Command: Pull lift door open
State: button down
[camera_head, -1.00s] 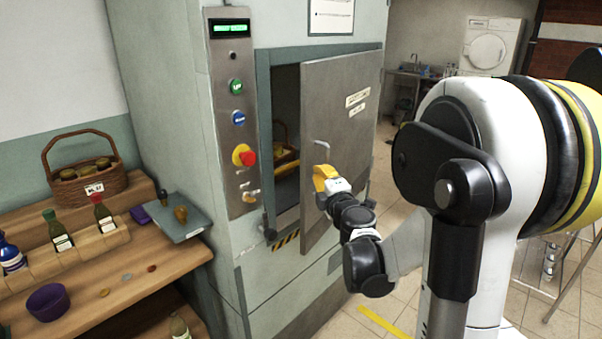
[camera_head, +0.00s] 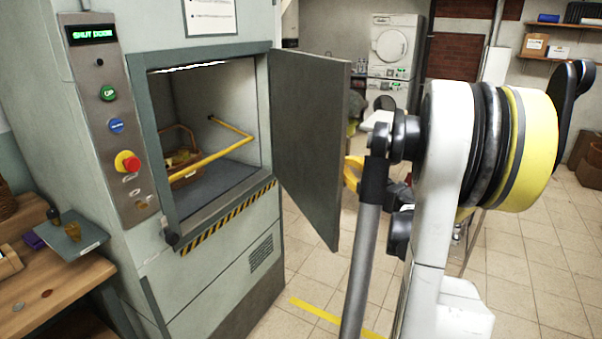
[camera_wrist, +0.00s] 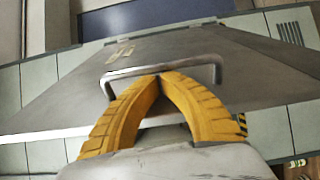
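The grey lift door (camera_head: 308,140) stands swung wide open on its right-hand hinge side, its inner face towards the head camera. In the wrist view the door's outer face (camera_wrist: 240,75) shows, with a bare metal bar handle (camera_wrist: 205,62). My gripper's yellow fingers (camera_wrist: 159,76) come together at the middle of the handle, shut on it. In the head view my gripper (camera_head: 352,172) is beside the door's outer side, mostly hidden by the door and my arm.
The control panel (camera_head: 115,120) display reads "SHUT DOOR". A wooden bench (camera_head: 50,285) stands at left.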

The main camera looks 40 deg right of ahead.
jog(key=s+d+n+y+p, duration=0.1)
jog(key=s+d+y, duration=0.1)
jog(key=d, duration=2.4)
jog(key=shift+s+n+p, duration=0.3)
jog(key=shift+s+p, duration=0.05)
jog(key=shift+s, duration=0.05)
